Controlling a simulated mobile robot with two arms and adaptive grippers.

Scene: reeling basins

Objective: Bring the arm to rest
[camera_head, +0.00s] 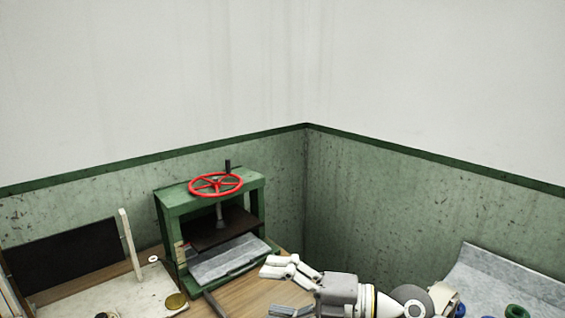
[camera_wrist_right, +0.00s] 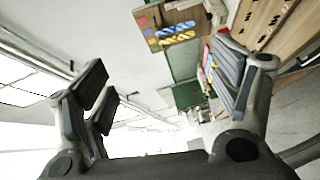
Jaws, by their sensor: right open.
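My right gripper (camera_head: 272,290) comes in from the right, low in the head view, over the wooden tabletop. Its fingers are spread apart with nothing between them, and they point left toward the green press. In the right wrist view, my right gripper (camera_wrist_right: 165,90) also shows open and empty, with its padded fingers wide apart. The wrist camera looks out across the room, tilted on its side. My left gripper is in neither view.
A green press (camera_head: 172,212) with a red handwheel (camera_head: 216,184) stands left of the gripper, grey sheets (camera_head: 225,260) inside. A white board (camera_head: 75,299) lies further left. A pale cloth (camera_head: 497,277) with coloured rings is at right. Bare tabletop (camera_head: 250,294) shows beside the press.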

